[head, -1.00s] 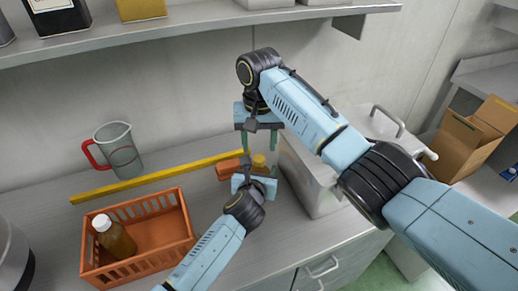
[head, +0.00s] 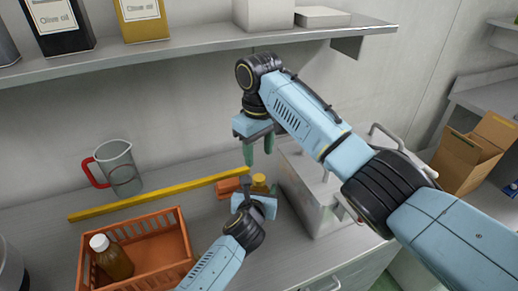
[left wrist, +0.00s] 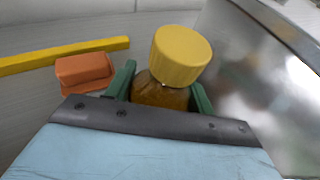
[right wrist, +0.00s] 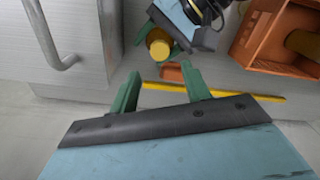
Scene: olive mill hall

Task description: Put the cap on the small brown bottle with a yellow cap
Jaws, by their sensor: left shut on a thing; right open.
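The small brown bottle (left wrist: 160,93) stands at the counter's back, with its yellow cap (left wrist: 181,56) on top. The cap looks tilted to the right in the left wrist view; I cannot tell whether it is seated. The cap also shows in the head view (head: 259,179) and the right wrist view (right wrist: 159,45). My left gripper (left wrist: 162,88) is shut on the bottle, one green finger on each side. My right gripper (head: 257,160) is open and empty, above and apart from the cap. The bottle's lower part is hidden by my left gripper.
An orange-red block (head: 229,187) lies just left of the bottle, near a yellow bar (head: 150,196). A metal box (head: 312,200) stands close on the right. An orange basket (head: 172,262) holds a white-capped bottle (head: 114,262). A red-handled jug (head: 122,170) stands at the back left.

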